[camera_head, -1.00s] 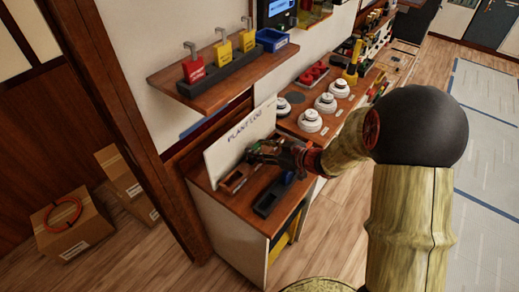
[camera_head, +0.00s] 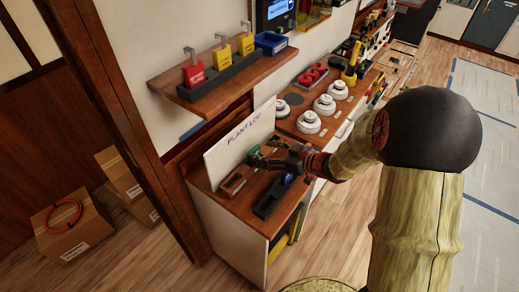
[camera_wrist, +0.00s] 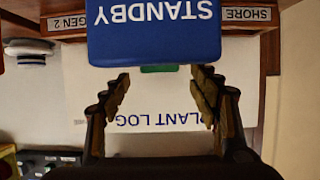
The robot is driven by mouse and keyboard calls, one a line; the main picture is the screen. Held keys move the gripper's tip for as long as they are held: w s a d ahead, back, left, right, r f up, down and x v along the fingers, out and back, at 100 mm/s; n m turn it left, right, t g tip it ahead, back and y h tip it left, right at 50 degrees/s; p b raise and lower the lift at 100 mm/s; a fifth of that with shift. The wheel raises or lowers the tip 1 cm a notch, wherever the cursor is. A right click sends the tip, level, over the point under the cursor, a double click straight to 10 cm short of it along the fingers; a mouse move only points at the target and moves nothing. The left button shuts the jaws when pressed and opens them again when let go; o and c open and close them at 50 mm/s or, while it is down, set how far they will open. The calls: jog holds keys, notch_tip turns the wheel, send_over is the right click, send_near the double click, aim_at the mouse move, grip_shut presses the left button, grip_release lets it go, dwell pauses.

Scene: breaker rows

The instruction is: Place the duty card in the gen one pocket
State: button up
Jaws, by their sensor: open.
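A small green piece (camera_head: 255,158), which I take to be the duty card, stands at the wooden pocket rack (camera_head: 229,187) in the head view. In the wrist view only a green strip (camera_wrist: 159,68) shows; no word on it is readable. The rack's labels "GEN 2" (camera_wrist: 68,21) and "SHORE" (camera_wrist: 246,14) show; the middle label is hidden by a blue "STANDBY" card (camera_wrist: 153,28). This blue card (camera_head: 287,178) stands at a dark tray (camera_head: 266,207). My gripper (camera_head: 268,162) is open, its fingers (camera_wrist: 160,88) apart with nothing gripped between them.
A white "PLANT LOG" board (camera_head: 236,147) leans behind the rack. A shelf (camera_head: 212,90) with red and yellow tags hangs above. White round devices (camera_head: 308,122) stand on the counter to the right.

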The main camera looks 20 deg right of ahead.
jog(key=p+v, duration=0.3)
jog(key=v, duration=0.6)
jog(key=w+d+r+m+t+h, duration=0.1)
jog(key=w+d+r+m+h, duration=0.1)
jog(key=w+d+r+h, duration=0.4)
jog(key=s+d+r+m+h, duration=0.1)
jog(key=s+r+m+h, duration=0.2)
jog(key=s+r+h, duration=0.45)
jog(key=s+a+r+m+g+y, duration=0.1)
jog(key=s+a+g+y, duration=0.1)
jog(key=s+a, duration=0.4)
jog(key=s+a+r+m+g+y, duration=0.1)
jog(key=s+a+g+y, duration=0.2)
jog(key=s+a, duration=0.4)
jog(key=s+g, duration=0.1)
jog(key=s, duration=0.5)
jog(key=shift+s+a+r+y, duration=0.25)
jog(key=shift+s+r+y, duration=0.1)
jog(key=shift+r, duration=0.05)
